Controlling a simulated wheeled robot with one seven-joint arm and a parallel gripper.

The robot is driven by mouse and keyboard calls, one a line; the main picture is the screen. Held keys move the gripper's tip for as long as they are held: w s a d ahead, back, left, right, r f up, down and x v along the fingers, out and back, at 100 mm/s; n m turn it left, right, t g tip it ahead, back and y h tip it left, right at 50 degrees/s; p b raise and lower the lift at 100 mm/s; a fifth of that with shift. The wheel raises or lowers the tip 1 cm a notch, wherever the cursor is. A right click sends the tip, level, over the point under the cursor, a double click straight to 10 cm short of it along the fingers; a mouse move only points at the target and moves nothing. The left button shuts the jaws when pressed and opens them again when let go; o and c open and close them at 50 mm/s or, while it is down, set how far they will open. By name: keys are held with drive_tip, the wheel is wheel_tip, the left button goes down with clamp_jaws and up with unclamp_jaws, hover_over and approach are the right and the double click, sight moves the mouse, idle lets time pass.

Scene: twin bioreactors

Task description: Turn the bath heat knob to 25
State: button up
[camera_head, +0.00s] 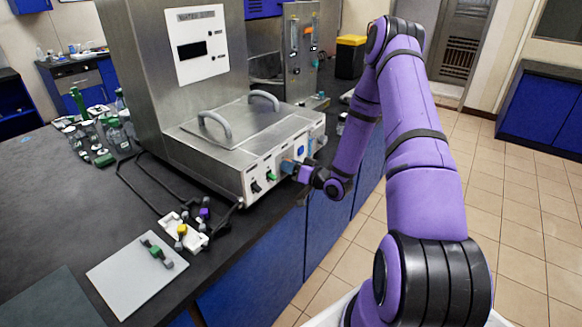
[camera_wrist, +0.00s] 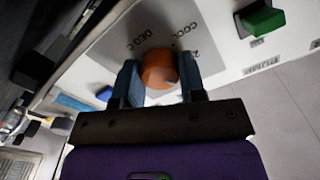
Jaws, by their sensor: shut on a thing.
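The water bath (camera_head: 232,140) is a steel unit with a lidded top and a white front panel with controls. In the wrist view an orange-brown round knob (camera_wrist: 160,66) sits on a grey dial plate (camera_wrist: 118,38), with upside-down lettering that reads "DEG C" and part of "COOL". My gripper (camera_wrist: 160,80) is shut on this knob, one blue-grey finger on each side. In the head view my gripper (camera_head: 289,167) is at the front panel and hides the knob. The knob's exact pointer setting cannot be read.
A green control (camera_head: 271,176) and a black control (camera_head: 256,187) are left of my gripper on the panel; the green one also shows in the wrist view (camera_wrist: 262,18). A blue square (camera_head: 300,151) is just above my gripper. A white board (camera_head: 130,283) lies front left.

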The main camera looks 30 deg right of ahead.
drive_tip(key=shift+m, duration=0.6)
drive_tip(key=o, duration=0.9)
drive_tip(key=shift+s, duration=0.1)
drive_tip(key=v, duration=1)
drive_tip(key=shift+s+d, duration=0.15)
drive_tip(key=shift+s, duration=0.15)
